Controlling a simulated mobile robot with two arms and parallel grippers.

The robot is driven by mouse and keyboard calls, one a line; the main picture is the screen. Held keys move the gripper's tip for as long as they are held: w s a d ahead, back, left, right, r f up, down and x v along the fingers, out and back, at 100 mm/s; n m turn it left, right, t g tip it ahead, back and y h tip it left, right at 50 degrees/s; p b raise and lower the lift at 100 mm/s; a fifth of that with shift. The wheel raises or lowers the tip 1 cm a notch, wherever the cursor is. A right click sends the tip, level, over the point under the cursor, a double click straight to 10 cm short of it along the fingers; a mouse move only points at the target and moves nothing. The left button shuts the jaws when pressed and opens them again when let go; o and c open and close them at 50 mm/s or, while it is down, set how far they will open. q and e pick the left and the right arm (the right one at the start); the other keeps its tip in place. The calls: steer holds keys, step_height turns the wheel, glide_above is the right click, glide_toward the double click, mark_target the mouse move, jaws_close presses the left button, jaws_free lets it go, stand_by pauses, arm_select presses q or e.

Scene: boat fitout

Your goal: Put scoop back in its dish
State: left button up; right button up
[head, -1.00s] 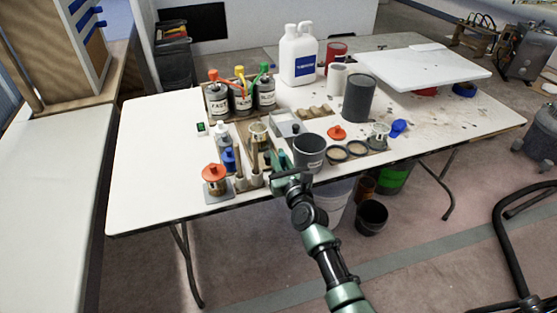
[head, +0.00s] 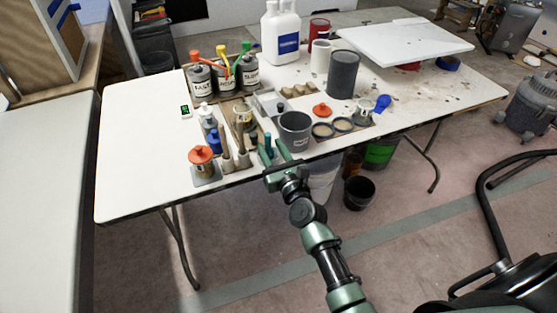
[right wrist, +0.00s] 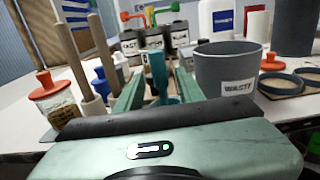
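A blue, scoop-like piece (head: 382,103) lies near the right front of the table, beside a small tin (head: 363,114). Shallow round dishes (head: 323,130) with tan contents sit left of that tin; which one is the scoop's dish I cannot tell. My right gripper (head: 275,152) is at the table's front edge, left of the grey waste pot (head: 295,131). In the right wrist view its fingers (right wrist: 158,88) are apart, with an upright teal handle (right wrist: 158,72) between or just beyond them, gaps showing on both sides. The handle's lower end is hidden. My left gripper is out of view.
Wooden sticks (right wrist: 97,55), a blue bottle (head: 214,141) and an orange-topped jar (head: 202,163) stand left of my gripper. Labelled pump cans (head: 201,82) and a white jug (head: 281,38) stand behind. The table's left end (head: 140,150) is clear.

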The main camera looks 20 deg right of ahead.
steer(key=s, duration=0.6)
steer(key=shift+s, duration=0.2)
steer(key=shift+d, duration=0.1)
steer(key=s+a+f+n+g, duration=0.1)
steer(key=s+f+n+g, duration=0.35)
steer(key=f, duration=0.65)
steer(key=s+a+f+n+g+y, duration=0.1)
steer(key=s+f+n, duration=0.4)
steer(key=f+n, duration=0.45)
steer(key=s+a+f+n+g, duration=0.2)
steer(key=s+f+n+g, duration=0.15)
steer(key=f, duration=0.85)
steer(key=s+d+f+n+g, duration=0.2)
steer(key=s+f+n+g, duration=0.1)
steer(key=s+f+n, duration=0.9)
steer(key=s+d+f+n+g+p, duration=0.1)
steer(key=s+n, duration=0.3)
steer(key=s, duration=0.7)
steer(key=s+d+f+n+g+h+p, duration=0.1)
steer(key=s+d+f+n+g, duration=0.2)
steer(key=s, duration=0.9)
steer(key=shift+s+d+f+n+g+h+p, duration=0.15)
steer(key=shift+s+d+n+g+h+p, duration=0.15)
steer(key=shift+d+n+g, duration=0.3)
